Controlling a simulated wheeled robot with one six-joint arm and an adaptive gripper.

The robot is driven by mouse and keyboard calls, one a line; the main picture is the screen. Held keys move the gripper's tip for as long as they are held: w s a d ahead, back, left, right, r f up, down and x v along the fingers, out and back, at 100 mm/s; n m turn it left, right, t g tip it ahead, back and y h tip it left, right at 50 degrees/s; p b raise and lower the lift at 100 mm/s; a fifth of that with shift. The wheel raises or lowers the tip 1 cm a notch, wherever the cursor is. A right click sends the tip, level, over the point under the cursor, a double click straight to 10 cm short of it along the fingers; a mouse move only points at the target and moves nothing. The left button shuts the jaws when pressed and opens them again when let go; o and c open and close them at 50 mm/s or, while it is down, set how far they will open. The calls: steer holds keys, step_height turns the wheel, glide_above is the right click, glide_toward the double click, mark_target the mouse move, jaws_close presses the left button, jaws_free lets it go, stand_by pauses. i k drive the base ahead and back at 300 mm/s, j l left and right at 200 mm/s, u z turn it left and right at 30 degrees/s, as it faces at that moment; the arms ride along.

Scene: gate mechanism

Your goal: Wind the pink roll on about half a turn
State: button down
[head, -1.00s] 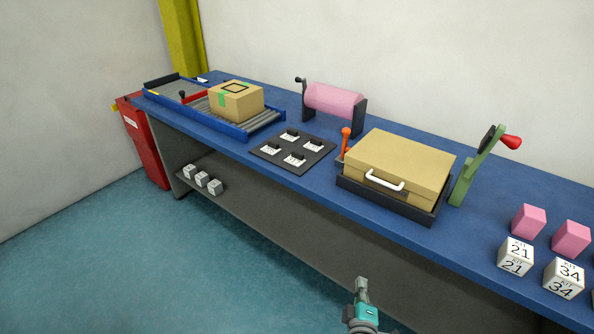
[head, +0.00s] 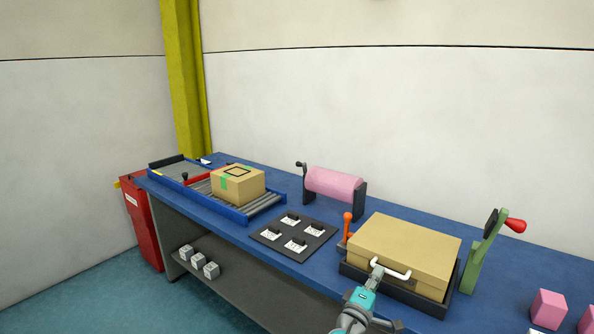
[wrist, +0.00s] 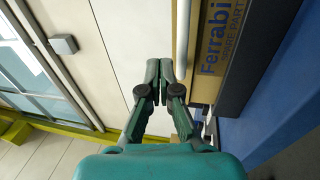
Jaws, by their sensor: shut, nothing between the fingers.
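The pink roll (head: 333,184) lies level between two dark end stands near the back edge of the blue bench. A small dark crank (head: 301,166) shows at its left end. My gripper (head: 376,268) is in front of the tan case, low in the head view, well short of the roll. In the wrist view my gripper (wrist: 160,66) has its fingertips together with nothing between them. The roll does not show in the wrist view.
A tan case (head: 405,247) with a white handle sits in a dark tray, between my gripper and the roll. An orange lever (head: 347,222) and a black plate (head: 293,236) lie left of it. A green lever (head: 483,250) stands right. A box (head: 238,186) rests on rollers.

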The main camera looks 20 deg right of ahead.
mark_target(338, 186)
steer(key=i+j, duration=0.2)
steer(key=i, duration=0.25)
steer(key=i+j, duration=0.2)
steer(key=i, duration=0.3)
steer(key=i+j, duration=0.15)
steer(key=i, duration=0.3)
steer(key=i+j, duration=0.2)
steer(key=i, duration=0.3)
